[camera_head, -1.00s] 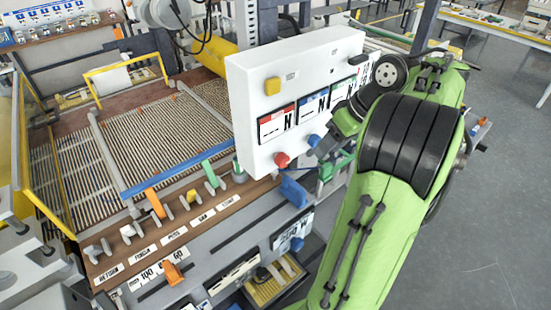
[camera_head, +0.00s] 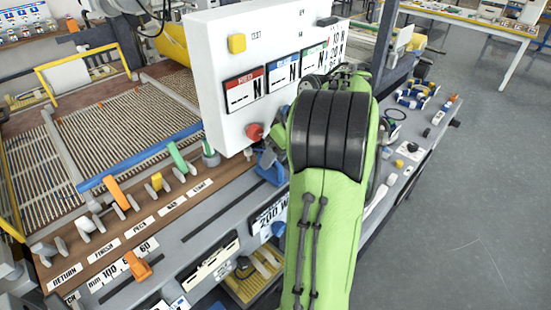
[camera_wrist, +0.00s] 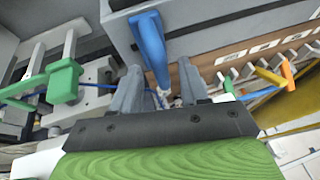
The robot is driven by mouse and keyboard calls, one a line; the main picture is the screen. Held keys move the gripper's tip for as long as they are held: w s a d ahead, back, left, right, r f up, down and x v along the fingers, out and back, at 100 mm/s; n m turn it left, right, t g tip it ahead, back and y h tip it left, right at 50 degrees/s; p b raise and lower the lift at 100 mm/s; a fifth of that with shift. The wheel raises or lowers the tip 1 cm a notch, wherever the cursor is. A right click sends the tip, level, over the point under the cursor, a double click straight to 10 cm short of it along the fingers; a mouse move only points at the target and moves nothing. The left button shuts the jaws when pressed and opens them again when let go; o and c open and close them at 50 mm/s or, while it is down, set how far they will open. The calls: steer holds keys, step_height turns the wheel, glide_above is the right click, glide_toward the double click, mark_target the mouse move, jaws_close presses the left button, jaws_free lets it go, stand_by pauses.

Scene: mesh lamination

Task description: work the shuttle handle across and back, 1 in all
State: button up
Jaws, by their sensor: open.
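A blue handle (camera_wrist: 150,42), which looks like the shuttle handle, sticks out from the grey machine front in the wrist view. My gripper (camera_wrist: 160,88) is open, its two grey fingers pointing towards the handle. The handle's lower end lies between the fingers in the picture; I cannot tell whether they touch it. In the head view, part of the blue handle (camera_head: 268,165) shows at the slot below the white control box (camera_head: 262,75). My arm hides the rest of it and my gripper there.
Several levers stand on the labelled brown rail, among them an orange one (camera_head: 118,194) and a green one (camera_head: 177,158). An orange slider (camera_head: 138,265) sits lower on the front. In the wrist view, a green-handled part (camera_wrist: 62,82) is at left. Open floor (camera_head: 470,230) lies to the right.

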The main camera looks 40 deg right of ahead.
jaws_close()
steer(key=shift+a, duration=0.1)
steer(key=a+b, duration=0.2)
steer(key=a, duration=0.6)
steer(key=a+b, duration=0.2)
steer(key=a, duration=0.6)
steer(key=s+a+b, duration=0.1)
steer(key=a+b, duration=0.1)
steer(key=a, duration=0.5)
steer(key=shift+a, duration=0.8)
jaws_free()
steer(key=shift+w+a, duration=0.1)
steer(key=shift+a, duration=0.15)
steer(key=shift+d, duration=0.15)
